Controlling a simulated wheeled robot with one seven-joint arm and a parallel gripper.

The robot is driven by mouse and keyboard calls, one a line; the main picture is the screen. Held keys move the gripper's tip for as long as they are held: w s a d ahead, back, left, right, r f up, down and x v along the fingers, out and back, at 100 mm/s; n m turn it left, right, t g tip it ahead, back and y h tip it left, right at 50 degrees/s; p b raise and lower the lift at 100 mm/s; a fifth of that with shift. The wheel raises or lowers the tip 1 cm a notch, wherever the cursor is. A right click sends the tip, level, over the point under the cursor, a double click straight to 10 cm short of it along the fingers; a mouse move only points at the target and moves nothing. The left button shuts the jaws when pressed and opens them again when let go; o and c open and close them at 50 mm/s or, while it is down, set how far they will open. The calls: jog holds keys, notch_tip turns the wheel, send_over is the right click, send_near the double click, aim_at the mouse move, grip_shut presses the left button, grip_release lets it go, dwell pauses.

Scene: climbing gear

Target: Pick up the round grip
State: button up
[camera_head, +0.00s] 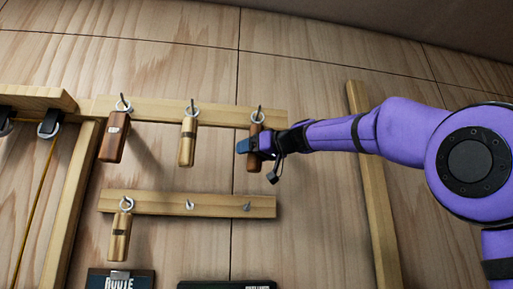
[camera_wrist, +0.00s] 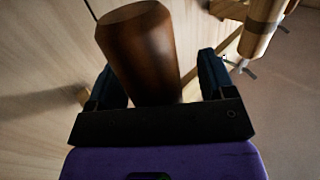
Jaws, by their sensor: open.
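The round grip (camera_head: 254,157), a dark brown wooden cylinder, hangs from a hook at the right end of the upper wooden rail. My gripper (camera_head: 257,146) is at it, covering part of it in the head view. The fingers are apart, one on each side, with gaps showing. I cannot tell whether either touches it.
A brown block-like grip (camera_head: 114,138) and a lighter grip (camera_head: 188,141) hang left on the upper rail (camera_head: 155,110). Another light grip (camera_head: 120,238) hangs on the lower rail (camera_head: 160,204), which has two empty hooks. An upright post (camera_head: 375,190) stands right.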

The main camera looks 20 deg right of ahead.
jog(key=c, duration=1.1)
jog(key=shift+o, duration=0.2)
jog(key=shift+r, duration=0.75)
jog(key=s+a, duration=0.1)
jog(key=s, duration=0.8)
jog(key=s+a, duration=0.2)
jog(key=s, duration=0.6)
jog(key=shift+s+a, duration=0.3)
jog(key=shift+s, duration=0.1)
